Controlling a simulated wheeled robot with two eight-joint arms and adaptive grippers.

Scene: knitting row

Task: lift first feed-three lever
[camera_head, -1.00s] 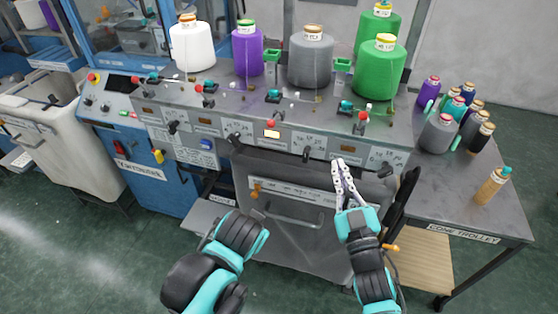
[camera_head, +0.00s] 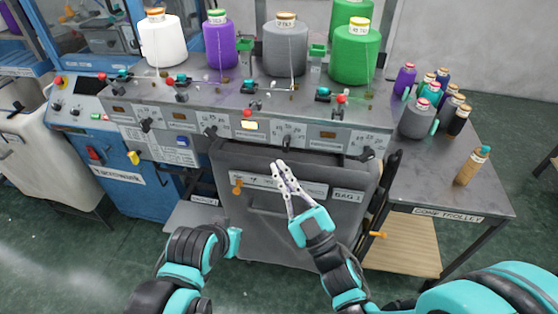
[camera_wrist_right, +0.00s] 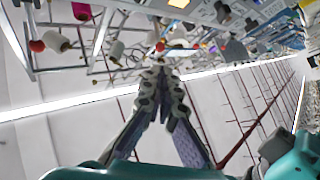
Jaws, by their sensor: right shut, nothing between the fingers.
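A row of black levers sits along the front panel of the blue and grey machine; one lever (camera_head: 286,141) is near the middle and another (camera_head: 367,155) is at the right end. I cannot tell which belongs to feed three, as the panel labels are too small to read. A yellow window (camera_head: 250,125) is lit on the panel. My right gripper (camera_head: 279,165) is shut and empty, its pale fingertips just below the middle lever and in front of the grey bin. The same gripper (camera_wrist_right: 160,70) shows shut in the wrist view. My left gripper's fingers do not show.
White, purple, grey and green yarn cones (camera_head: 285,47) stand on the machine top, with red-knobbed parts below them. The grey bin (camera_head: 300,225) is under the panel. A cone trolley (camera_head: 482,190) with several small cones stands at the right.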

